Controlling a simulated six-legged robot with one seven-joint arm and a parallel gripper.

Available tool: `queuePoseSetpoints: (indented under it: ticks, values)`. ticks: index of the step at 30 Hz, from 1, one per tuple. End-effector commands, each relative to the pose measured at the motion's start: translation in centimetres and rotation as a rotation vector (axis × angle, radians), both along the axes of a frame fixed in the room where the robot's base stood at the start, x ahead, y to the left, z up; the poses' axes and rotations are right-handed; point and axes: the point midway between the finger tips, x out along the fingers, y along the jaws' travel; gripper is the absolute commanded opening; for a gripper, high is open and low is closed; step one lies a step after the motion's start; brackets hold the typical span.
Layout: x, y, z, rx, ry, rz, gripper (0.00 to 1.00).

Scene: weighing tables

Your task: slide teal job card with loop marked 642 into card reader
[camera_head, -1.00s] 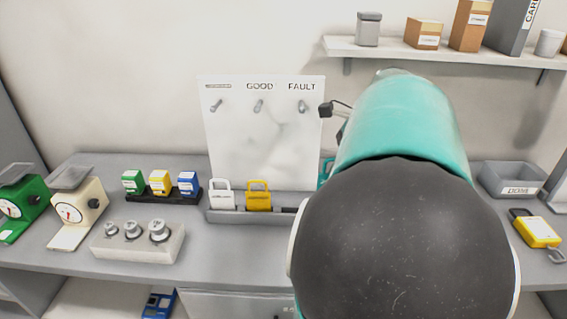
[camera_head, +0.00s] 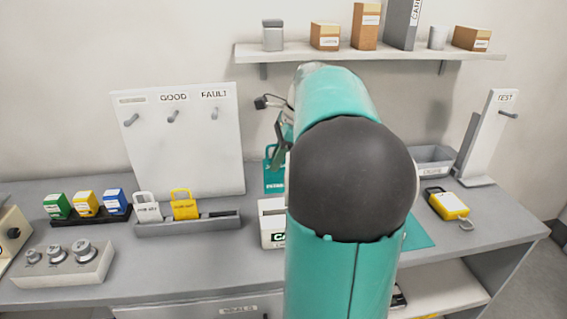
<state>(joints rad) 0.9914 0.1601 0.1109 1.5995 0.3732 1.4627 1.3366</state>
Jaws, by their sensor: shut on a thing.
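A teal job card (camera_head: 273,182) with a loop at its top hangs upright in front of the back wall, left of my arm. My gripper (camera_head: 273,158) is shut on the card near its loop, and my arm hides part of both. A pale label is on the card's lower part, too small to read.
A grey rack (camera_head: 190,232) with a white card (camera_head: 146,206) and a yellow card (camera_head: 185,205) stands left of the box. A yellow padlock-shaped item (camera_head: 449,207) and a grey tray (camera_head: 433,158) are on the right. A shelf (camera_head: 375,50) hangs above.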

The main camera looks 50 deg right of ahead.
Motion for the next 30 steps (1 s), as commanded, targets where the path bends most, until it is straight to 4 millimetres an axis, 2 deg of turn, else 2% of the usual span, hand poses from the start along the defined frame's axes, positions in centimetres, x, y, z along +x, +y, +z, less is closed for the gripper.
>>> queuePoseSetpoints:
  ticks: [10,24,30]
  values:
    - [1.1,0.3,-1.1,0.001,0.003,0.007,0.00]
    - [0.8,0.2,-5.1,0.001,0.003,0.003,0.00]
    - [0.7,0.2,-5.9,0.001,0.002,0.003,0.00]
